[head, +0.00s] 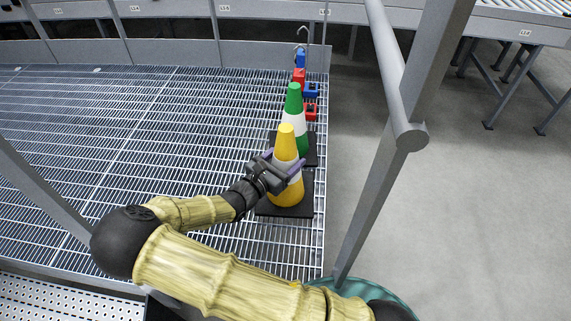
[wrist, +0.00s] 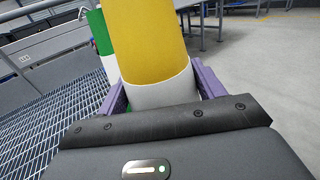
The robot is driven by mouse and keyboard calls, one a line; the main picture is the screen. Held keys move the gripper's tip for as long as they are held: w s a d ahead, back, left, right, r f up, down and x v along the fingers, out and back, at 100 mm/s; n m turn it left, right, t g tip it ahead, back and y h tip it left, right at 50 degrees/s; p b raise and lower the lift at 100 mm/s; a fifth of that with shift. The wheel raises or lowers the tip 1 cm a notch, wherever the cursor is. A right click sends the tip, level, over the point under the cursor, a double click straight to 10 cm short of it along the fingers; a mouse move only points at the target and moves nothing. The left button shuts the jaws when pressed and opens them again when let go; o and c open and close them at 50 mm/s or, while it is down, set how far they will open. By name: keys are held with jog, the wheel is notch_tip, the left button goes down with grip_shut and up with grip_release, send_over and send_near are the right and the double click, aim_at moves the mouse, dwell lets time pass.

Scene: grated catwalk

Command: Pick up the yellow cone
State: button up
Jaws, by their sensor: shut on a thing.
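The yellow cone (head: 286,142) has a white band and a black square base, and stands upright on the grating near its right edge. My gripper (head: 284,167) is shut on the cone around its middle, with a purple finger on either side. In the wrist view the yellow cone (wrist: 148,40) rises between the purple fingers (wrist: 162,90), its white band low between them. The fingertips are partly hidden behind the cone and the gripper body. The cone's base appears to rest on the grating; I cannot tell whether it is slightly lifted.
A green cone (head: 294,100) with a white band stands just behind. Red (head: 311,113) and blue (head: 311,89) objects lie farther back. A grey railing post (head: 385,150) rises close on the right. Open grating (head: 120,130) lies to the left.

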notch_tip(320, 180, up, 16)
jog(key=p, duration=0.4)
jog(key=shift+f, duration=0.3)
